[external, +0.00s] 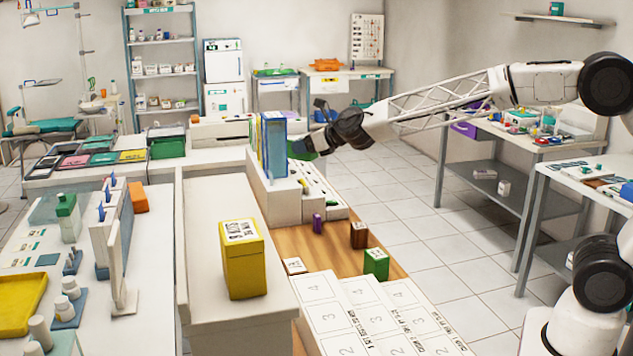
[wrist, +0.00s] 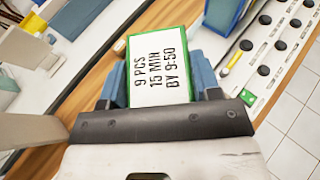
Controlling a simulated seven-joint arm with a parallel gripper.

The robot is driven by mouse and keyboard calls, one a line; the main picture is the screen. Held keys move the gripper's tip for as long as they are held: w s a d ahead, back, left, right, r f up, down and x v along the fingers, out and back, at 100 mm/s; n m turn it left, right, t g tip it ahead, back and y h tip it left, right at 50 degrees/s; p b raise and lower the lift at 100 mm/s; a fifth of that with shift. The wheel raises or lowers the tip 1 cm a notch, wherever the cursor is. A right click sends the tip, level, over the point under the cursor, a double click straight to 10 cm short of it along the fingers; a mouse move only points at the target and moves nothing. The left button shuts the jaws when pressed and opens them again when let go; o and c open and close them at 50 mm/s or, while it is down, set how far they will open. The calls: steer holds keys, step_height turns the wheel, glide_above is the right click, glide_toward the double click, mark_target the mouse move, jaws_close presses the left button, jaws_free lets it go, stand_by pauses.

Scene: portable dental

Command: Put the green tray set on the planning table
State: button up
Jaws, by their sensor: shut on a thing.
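My gripper (external: 312,141) is shut on a green block with a white label, reading "9 PCS 15 MIN BY 9:50" in the wrist view (wrist: 159,62). The blue fingers grip its two sides. In the external view a bit of the green block (external: 301,148) shows beside the fingers, behind the blue binders; the rest is hidden. A smaller green box (external: 376,263) stands on the wood-topped table (external: 330,243), near white numbered cards (external: 371,318). I cannot tell which surface is the planning table.
Blue binders (external: 272,145) stand upright close to my gripper, on a white unit with a knob panel (wrist: 283,42). A yellow box (external: 242,258) stands on a white cabinet in front. A brown box (external: 359,235) and purple item (external: 318,223) stand on the wood.

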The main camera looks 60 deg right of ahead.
steer(key=shift+r, duration=0.6)
steer(key=shift+s+a+f, duration=0.15)
steer(key=shift+s+f, duration=0.05)
steer(key=shift+s, duration=0.05)
steer(key=shift+s+a+f+n+y, duration=0.4)
steer(key=shift+s+a+n+y, duration=0.1)
steer(key=shift+s+y, duration=0.15)
steer(key=shift+s+a+f+n+y, duration=0.4)
steer(key=shift+s+n+y, duration=0.1)
steer(key=shift+y, duration=0.15)
steer(key=s+a+r+n+g+y, duration=0.2)
steer(key=s+a+n+y, duration=0.4)
steer(key=s, duration=0.3)
steer(key=shift+a+n+g+y, duration=0.4)
steer(key=shift+a+g, duration=0.2)
steer(key=shift+g, duration=0.3)
steer(key=shift+s, duration=0.1)
step_height(320, 180, down, 19)
